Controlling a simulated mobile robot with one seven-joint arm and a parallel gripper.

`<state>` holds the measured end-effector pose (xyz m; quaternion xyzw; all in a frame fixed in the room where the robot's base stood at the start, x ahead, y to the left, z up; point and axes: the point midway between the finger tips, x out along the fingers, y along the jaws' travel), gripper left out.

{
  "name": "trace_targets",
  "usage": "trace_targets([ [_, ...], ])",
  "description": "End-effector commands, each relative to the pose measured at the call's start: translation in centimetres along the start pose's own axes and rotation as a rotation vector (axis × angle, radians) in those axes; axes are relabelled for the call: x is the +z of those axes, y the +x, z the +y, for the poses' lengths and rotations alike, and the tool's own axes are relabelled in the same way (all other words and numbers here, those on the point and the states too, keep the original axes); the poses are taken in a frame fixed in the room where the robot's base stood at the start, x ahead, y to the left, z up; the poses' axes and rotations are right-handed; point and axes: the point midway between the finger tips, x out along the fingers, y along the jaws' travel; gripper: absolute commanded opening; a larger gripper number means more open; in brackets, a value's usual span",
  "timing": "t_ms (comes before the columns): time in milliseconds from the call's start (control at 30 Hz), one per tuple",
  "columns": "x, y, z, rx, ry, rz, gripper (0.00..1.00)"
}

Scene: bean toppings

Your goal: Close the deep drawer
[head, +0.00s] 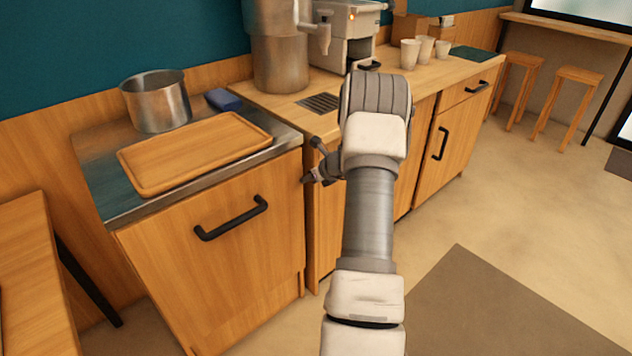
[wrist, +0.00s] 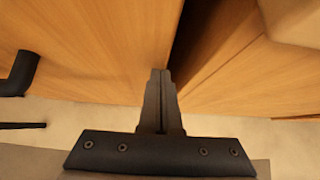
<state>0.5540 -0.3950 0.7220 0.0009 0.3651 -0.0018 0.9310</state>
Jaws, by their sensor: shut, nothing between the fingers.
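The deep drawer has a tall wooden front (head: 215,285) with a black bar handle (head: 232,218), below the metal-topped counter at left. Its front lies close under the counter edge; I cannot tell whether a small opening remains. In the wrist view, a wooden panel (wrist: 95,45) fills the left, with part of a black handle (wrist: 18,75) at the edge. My gripper (wrist: 159,72) is shut and empty, its tips by that panel's right edge, beside a dark gap; contact is unclear. In the head view, my gripper (head: 308,179) shows near the front's upper right corner, partly hidden by my arm.
A wooden tray (head: 195,150), a metal pot (head: 156,100) and a blue sponge (head: 223,99) are on the metal counter. The adjoining wooden counter holds a coffee machine (head: 345,35) and paper cups (head: 410,53). Open floor (head: 540,220) lies to the right, with a dark mat (head: 470,310).

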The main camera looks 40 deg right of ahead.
Motion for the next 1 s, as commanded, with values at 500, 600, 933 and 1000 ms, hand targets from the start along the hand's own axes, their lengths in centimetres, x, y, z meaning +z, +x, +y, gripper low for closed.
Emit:
trace_targets([
  [500, 0.88, 0.72, 0.04, 0.000, -0.001, -0.006, 0.00],
  [600, 0.93, 0.74, 0.09, 0.000, -0.001, -0.006, 0.00],
  [933, 0.64, 0.39, -0.11, 0.002, -0.003, -0.006, 0.00],
  [1000, 0.39, 0.20, -0.23, 0.003, -0.003, -0.004, 0.00],
])
